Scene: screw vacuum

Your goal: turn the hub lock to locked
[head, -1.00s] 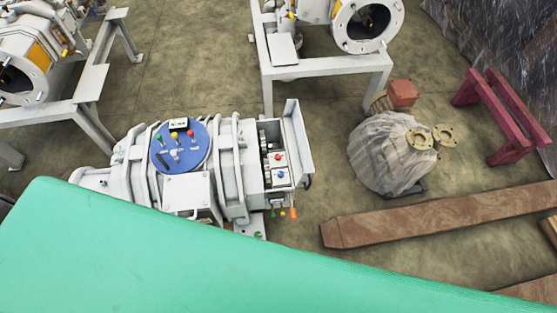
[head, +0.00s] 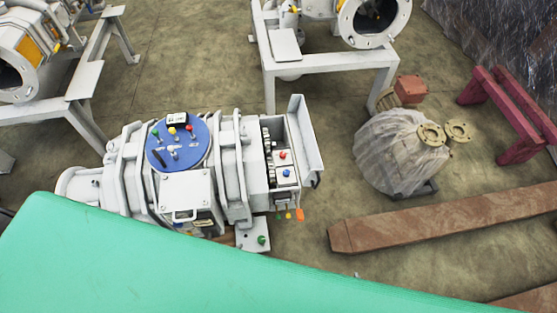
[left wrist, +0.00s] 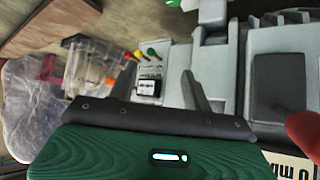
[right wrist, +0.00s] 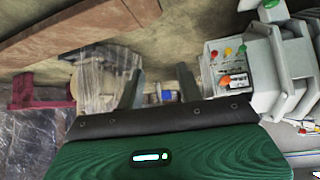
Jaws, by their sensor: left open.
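The grey vacuum machine (head: 235,165) stands on the floor in the head view. Its blue disc (head: 190,152) carries coloured knobs and a black lever (head: 158,157); I cannot tell which part is the hub lock. Neither gripper shows in the head view. In the left wrist view my left gripper (left wrist: 158,82) is open, with a panel of coloured knobs (left wrist: 150,53) and a black-and-white label (left wrist: 149,87) beyond its fingers. In the right wrist view my right gripper (right wrist: 162,85) is open and empty, with the knobbed box (right wrist: 226,68) to its right.
A wrapped part (head: 390,155) stands on the floor to the right of the machine. Rusty beams (head: 440,215) lie in front of it, and a dark red trestle (head: 510,110) stands behind. Other machines on grey stands (head: 325,70) are at the back. Bare floor lies between them.

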